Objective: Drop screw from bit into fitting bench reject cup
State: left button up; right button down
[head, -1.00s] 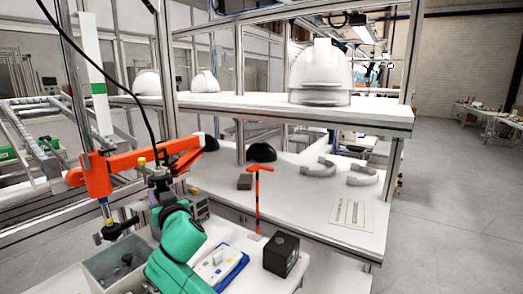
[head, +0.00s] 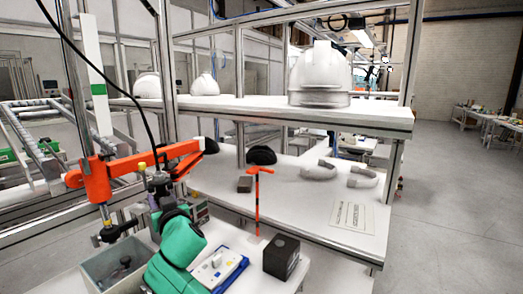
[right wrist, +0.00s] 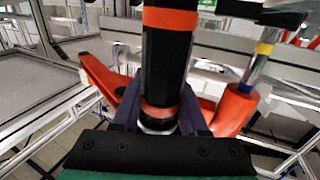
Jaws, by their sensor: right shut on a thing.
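My right gripper (right wrist: 160,118) is shut on a black screwdriver (right wrist: 165,65) with orange bands, which stands between its two fingers in the right wrist view. In the head view this gripper (head: 160,186) is at the lower left, beside the jointed orange support arm (head: 120,172) and partly hidden by my green wrist. The driver's bit and any screw on it are hidden. A grey open bin (head: 90,272) with dark contents is below and left of the gripper. I cannot pick out the reject cup for sure. My left gripper is not in view.
A white and blue tray (head: 219,270) and a black box (head: 281,257) are right of my green arm. A red T-shaped stand (head: 257,200) rises behind them. The shelf behind holds a white helmet shell (head: 320,75). Grey floor (head: 455,210) is clear at right.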

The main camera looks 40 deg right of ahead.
jog(key=shift+f+b, duration=0.4)
jog(key=shift+f, duration=0.25)
dwell(0.7)
dwell(0.3)
